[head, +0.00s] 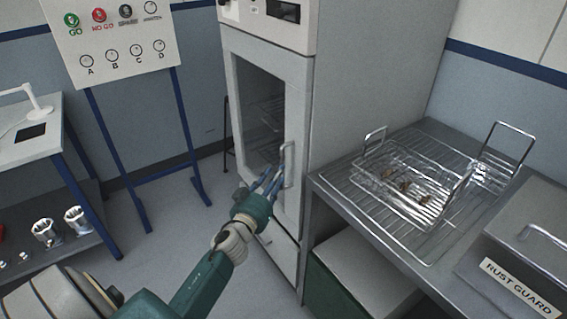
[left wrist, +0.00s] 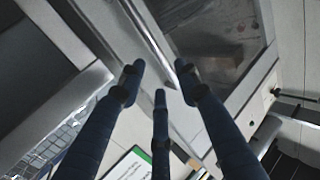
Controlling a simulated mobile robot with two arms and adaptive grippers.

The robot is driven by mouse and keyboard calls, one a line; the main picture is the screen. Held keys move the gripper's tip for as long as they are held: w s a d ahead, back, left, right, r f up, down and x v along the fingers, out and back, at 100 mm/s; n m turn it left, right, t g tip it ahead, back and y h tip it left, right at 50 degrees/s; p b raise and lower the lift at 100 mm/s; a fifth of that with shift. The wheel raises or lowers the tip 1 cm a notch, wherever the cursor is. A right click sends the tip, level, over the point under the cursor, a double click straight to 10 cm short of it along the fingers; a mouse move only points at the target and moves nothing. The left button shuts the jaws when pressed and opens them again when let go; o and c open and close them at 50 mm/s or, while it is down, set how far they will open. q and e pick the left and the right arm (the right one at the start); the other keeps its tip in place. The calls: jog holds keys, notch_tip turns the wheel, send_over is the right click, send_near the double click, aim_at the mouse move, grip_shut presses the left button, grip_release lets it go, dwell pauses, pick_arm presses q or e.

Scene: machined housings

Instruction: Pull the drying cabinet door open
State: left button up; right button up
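The drying cabinet (head: 368,75) stands upright in the middle of the head view. Its door (head: 298,84) has a pale frame around a dark window and looks closed. A metal bar handle (head: 288,165) stands upright near the door's right edge. My left gripper (head: 271,180) is at the lower part of this handle. In the left wrist view, the handle (left wrist: 148,35) runs down toward the space between the spread dark fingers (left wrist: 160,85). The fingers are open; I cannot tell whether they touch the handle. My right gripper is not in view.
A metal bench with a wire basket (head: 405,190) of small parts stands right of the cabinet, close to the handle side. A box labelled RUST GUARD (head: 518,287) is at lower right. A sign board (head: 115,45) on blue legs stands left; floor is clear before the door.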

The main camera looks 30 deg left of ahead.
pick_arm(q)
jog(key=w, duration=0.2)
jog(key=w+a, duration=0.1)
jog(key=w, duration=0.4)
jog(key=shift+a+f, duration=0.2)
jog(key=shift+a, duration=0.05)
jog(key=c, duration=0.7)
grip_shut()
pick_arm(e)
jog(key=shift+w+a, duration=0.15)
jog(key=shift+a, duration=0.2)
